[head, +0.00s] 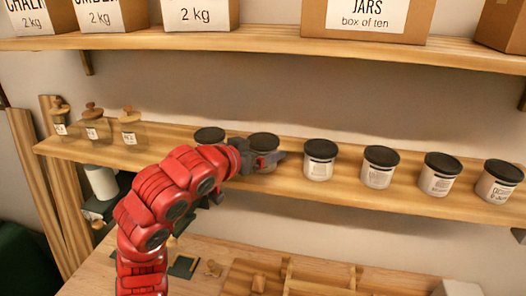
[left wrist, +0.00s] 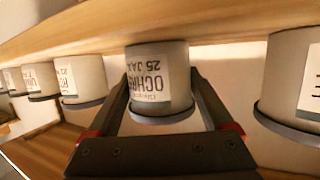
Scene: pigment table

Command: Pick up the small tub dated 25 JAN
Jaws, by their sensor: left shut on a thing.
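The small tub (left wrist: 160,72) with the 25 JAN label is a pale grey tub with a dark lid. It appears upside down in the left wrist view, its label reading OCHRE with the date line under it. In the head view its dark lid (head: 263,142) shows second from the left in the row of tubs, its body mostly hidden by my gripper. My left gripper (head: 268,159) is shut on it, with one finger on each side in the left wrist view (left wrist: 161,88). The tub appears to stand on the shelf. My right gripper is not in view.
Similar tubs stand on the same shelf (head: 230,181), one close on the left (head: 210,135) and several on the right, the nearest here (head: 319,160). Corked jars (head: 95,126) stand at the left end. An upper shelf (head: 270,38) with boxes hangs above.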

